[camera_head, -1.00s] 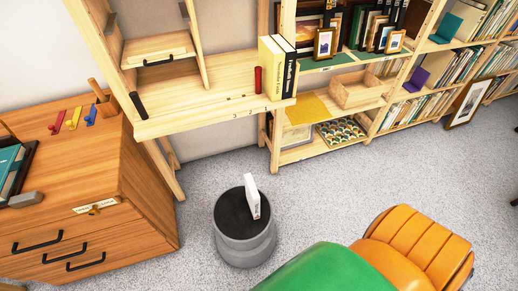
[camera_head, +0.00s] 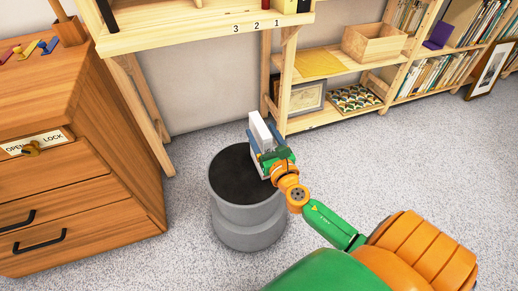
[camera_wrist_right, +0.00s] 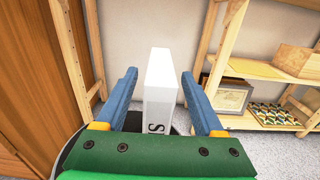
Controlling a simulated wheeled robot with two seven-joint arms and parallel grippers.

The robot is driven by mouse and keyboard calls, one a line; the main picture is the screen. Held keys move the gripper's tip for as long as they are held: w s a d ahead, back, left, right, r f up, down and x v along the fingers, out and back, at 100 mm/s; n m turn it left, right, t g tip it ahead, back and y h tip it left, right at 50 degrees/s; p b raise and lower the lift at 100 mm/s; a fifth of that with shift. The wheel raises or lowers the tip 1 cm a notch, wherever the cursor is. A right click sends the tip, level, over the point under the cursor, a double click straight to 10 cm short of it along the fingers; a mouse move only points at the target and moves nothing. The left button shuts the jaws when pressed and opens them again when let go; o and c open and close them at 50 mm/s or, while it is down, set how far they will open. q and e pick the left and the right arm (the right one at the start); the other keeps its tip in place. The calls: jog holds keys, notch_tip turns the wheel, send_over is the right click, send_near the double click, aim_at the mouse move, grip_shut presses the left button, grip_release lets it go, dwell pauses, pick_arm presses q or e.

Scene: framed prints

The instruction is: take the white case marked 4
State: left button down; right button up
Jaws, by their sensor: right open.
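The white case (camera_head: 260,131) stands upright on the dark top of a grey round stool (camera_head: 247,219). In the right wrist view the white case (camera_wrist_right: 159,85) rises between my two blue fingers, with a dark character low on its face that looks like an S. I cannot read a 4 on it. My right gripper (camera_wrist_right: 159,74) is open, one finger on each side of the case, with gaps showing. In the head view my right gripper (camera_head: 264,146) partly covers the case and reaches it from the right. My left gripper is not in view.
A wooden drawer cabinet (camera_head: 110,170) with an OPEN/LOCK plate stands left of the stool. A wooden shelf (camera_head: 200,27) numbered 3, 2, 1 overhangs behind. Bookshelves (camera_head: 330,68) stand at the back right. The grey carpet (camera_head: 410,160) right of the stool is clear.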

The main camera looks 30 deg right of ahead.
jog(key=shift+x, duration=1)
jog(key=shift+a+f, duration=0.1)
grip_shut()
dwell(0.5)
